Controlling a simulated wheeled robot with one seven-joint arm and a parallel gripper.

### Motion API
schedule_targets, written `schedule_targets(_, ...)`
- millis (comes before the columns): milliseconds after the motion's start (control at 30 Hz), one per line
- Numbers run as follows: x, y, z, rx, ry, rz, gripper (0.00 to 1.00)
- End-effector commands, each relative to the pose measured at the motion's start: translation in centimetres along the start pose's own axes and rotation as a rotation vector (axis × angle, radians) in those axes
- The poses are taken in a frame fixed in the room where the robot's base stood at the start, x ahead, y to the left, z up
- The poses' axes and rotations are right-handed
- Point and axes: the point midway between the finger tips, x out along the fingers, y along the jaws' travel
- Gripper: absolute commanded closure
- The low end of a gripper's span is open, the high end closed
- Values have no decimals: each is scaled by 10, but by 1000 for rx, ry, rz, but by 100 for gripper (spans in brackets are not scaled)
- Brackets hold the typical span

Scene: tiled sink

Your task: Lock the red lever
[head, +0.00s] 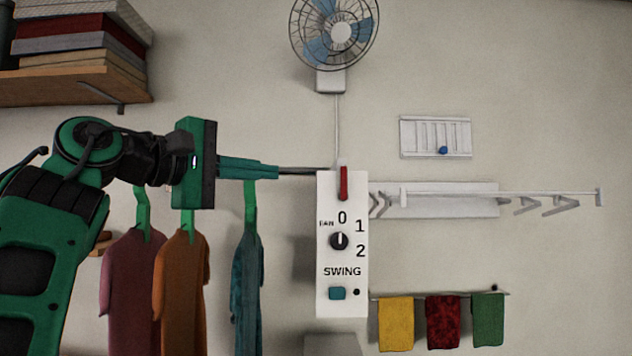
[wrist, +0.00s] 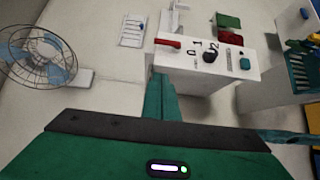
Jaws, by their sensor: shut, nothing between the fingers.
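The red lever (head: 343,183) stands upright at the top of a white fan control panel (head: 328,262). It also shows in the wrist view (wrist: 168,43), on the near end of the panel's face. My gripper (head: 277,172) is to the left of the panel, at about the lever's height in the head view, with its fingers pointing right. The fingers are shut and empty, and appear apart from the lever. In the wrist view my gripper (wrist: 160,78) lies just below the lever and panel edge. Below the lever are a black dial (head: 339,240) and a teal button (head: 337,293).
A wall fan (head: 340,33) hangs above the panel. A drying rack (head: 450,200) and colored towels (head: 442,320) are to the right. A shelf of books (head: 70,85) is upper left.

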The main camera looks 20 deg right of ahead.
Motion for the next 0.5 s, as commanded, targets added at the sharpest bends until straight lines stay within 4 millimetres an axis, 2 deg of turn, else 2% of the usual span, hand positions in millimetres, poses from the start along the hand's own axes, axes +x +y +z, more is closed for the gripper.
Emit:
schedule_targets(233, 17, 1, 1, 3, -3, -2, 100)
schedule_targets(500, 65, 0, 2, 3, -3, -4, 100)
